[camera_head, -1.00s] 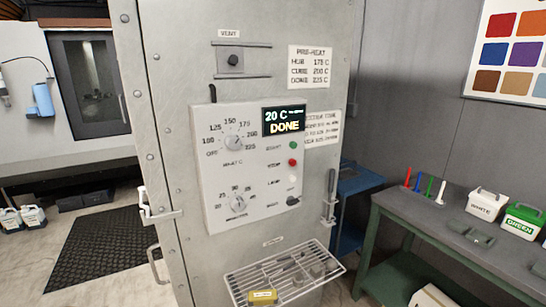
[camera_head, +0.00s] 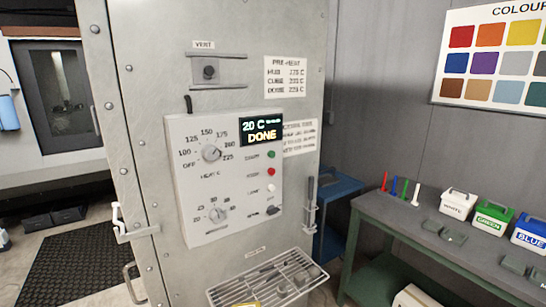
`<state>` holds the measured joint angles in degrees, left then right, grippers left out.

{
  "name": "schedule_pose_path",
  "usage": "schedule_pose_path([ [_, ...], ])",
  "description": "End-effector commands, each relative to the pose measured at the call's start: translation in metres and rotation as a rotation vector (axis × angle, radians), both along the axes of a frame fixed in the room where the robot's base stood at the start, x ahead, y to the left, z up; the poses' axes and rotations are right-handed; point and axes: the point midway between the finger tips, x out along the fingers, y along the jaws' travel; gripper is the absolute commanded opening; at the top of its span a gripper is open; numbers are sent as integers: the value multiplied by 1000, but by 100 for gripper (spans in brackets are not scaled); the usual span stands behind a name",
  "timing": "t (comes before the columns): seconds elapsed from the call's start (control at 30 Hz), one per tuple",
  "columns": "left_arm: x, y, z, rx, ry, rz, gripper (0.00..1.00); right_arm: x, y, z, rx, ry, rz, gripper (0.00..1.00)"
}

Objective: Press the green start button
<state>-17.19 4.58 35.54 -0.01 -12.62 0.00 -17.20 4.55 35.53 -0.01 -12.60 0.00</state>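The green start button (camera_head: 271,154) is a small round button on the right side of the light grey control panel (camera_head: 190,181). It sits just below the display (camera_head: 261,130), which reads 20 C and DONE. A red button (camera_head: 271,171) is below it, then a white one (camera_head: 271,188) and a dark switch (camera_head: 272,210). Two dials are on the panel's left, the heat dial (camera_head: 211,154) and a lower dial (camera_head: 218,214). Neither of my grippers shows in the head view.
A door handle (camera_head: 130,232) sticks out at left. A green-framed bench (camera_head: 400,222) with labelled boxes stands at right. The space before the panel is clear.

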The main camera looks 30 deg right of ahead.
Motion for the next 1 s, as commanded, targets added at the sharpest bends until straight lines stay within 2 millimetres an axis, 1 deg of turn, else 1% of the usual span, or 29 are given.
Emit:
schedule_pose_path([
  [0.03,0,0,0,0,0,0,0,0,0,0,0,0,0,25],
  [0.2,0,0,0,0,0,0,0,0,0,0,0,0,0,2],
  [0.23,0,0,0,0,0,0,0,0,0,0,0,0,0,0],
  [1.0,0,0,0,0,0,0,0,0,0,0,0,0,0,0],
])
